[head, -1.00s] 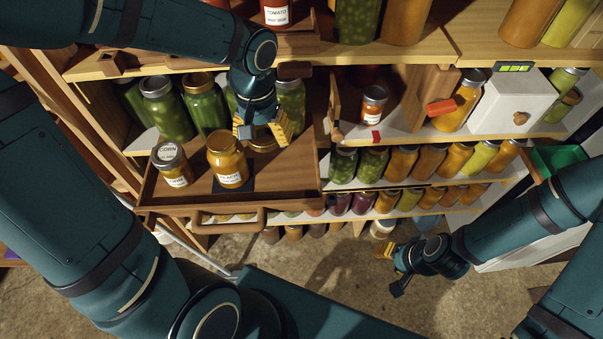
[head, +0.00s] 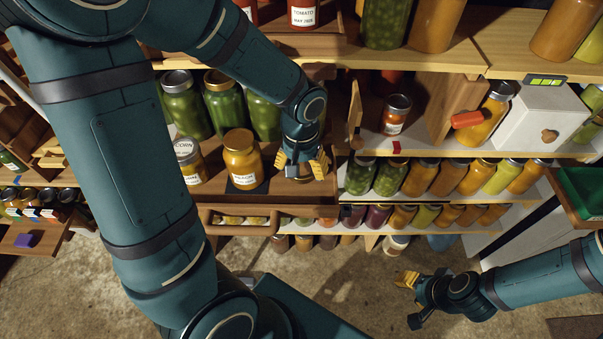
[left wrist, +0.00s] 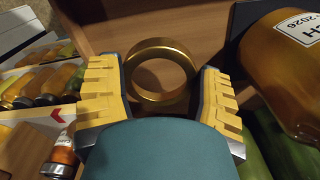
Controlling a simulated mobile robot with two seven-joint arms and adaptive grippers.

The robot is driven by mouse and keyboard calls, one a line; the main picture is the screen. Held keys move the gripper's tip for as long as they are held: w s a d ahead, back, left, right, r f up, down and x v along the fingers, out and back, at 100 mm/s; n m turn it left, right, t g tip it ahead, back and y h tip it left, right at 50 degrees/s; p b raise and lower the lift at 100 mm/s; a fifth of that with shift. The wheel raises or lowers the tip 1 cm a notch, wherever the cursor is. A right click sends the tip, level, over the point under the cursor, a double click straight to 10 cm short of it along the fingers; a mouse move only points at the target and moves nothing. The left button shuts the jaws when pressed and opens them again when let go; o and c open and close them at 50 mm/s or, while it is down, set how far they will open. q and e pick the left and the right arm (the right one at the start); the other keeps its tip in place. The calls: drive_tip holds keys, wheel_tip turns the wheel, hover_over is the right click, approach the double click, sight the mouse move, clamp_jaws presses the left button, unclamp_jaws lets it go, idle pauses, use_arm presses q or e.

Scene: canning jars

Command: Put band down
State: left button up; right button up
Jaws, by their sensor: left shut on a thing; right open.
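My left gripper (head: 302,168) is shut on the gold band at the right end of the wooden pull-out tray (head: 325,211). In the left wrist view the band (left wrist: 160,45) is a plain open ring between the yellow fingers, with brown wood behind it. I cannot tell whether the band touches the tray. An amber jar (head: 242,164) stands on a dark square mat (head: 262,187) left of the gripper, and its side also shows in the wrist view (left wrist: 285,75). My right gripper (head: 409,299) is open and empty, low over the floor at the right.
A jar labelled CORN (head: 188,165) stands on the tray's left part. Green jars (head: 223,105) line the shelf behind. A small red-orange jar (head: 396,115) and a wooden upright (head: 355,115) stand right of my left gripper. Rows of jars fill the lower shelves.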

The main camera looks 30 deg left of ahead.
use_arm(q)
drive_tip(key=shift+f, duration=1.2)
drive_tip(key=shift+f+b, duration=0.15)
drive_tip(key=shift+b, duration=0.2)
drive_tip(key=o, duration=1.2)
drive_tip(key=shift+o, duration=0.2)
drive_tip(key=shift+r, duration=0.25)
wheel_tip(320, 180, up, 12)
drive_tip(key=p, duration=0.3)
drive_tip(key=shift+p, duration=0.4)
drive_tip(key=shift+s+f, duration=0.1)
